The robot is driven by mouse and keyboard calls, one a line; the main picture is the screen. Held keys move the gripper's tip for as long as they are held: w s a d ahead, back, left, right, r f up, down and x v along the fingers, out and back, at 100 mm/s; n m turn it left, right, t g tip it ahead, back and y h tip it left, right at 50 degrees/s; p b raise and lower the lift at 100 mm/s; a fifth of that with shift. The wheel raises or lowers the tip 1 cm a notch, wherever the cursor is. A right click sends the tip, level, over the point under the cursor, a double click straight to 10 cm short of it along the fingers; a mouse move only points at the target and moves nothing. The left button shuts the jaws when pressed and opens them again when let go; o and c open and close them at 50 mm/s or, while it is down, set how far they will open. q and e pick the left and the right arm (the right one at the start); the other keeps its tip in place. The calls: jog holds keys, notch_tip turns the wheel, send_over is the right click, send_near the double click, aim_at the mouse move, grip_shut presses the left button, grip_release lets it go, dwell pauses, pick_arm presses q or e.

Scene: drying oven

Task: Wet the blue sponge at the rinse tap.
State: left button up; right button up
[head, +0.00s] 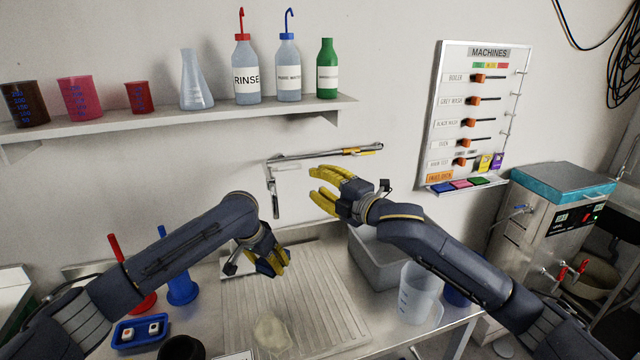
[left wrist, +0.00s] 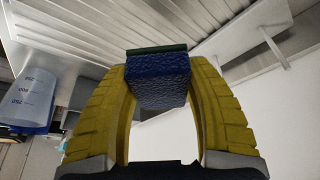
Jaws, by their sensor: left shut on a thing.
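The blue sponge (left wrist: 160,85), with a green layer along one side, is clamped between the yellow fingers of my left gripper (left wrist: 160,108). In the head view my left gripper (head: 272,263) holds it above the ribbed drainboard (head: 245,305), and the sponge is mostly hidden by the fingers. The wall tap (head: 272,185) has a long horizontal arm, a yellow part at its right end and a piece hanging down at its left end. The held sponge is below this hanging piece. My right gripper (head: 316,184) is empty, its yellow fingers spread, just below the tap's horizontal arm.
A grey basin (head: 378,262) is partly hidden behind my right arm. A clear measuring jug (head: 420,292) stands at the counter's front right. Red and blue upright items (head: 182,288) stand left of the drainboard. A shelf (head: 180,125) with bottles and beakers is above.

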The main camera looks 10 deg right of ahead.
pick_arm(q)
jog(key=s, duration=0.7)
dwell(0.6)
jog(key=shift+s, duration=0.1)
dwell(1.0)
jog(key=s+r, duration=0.4)
jog(key=s, duration=0.1)
dwell(0.5)
dwell(1.0)
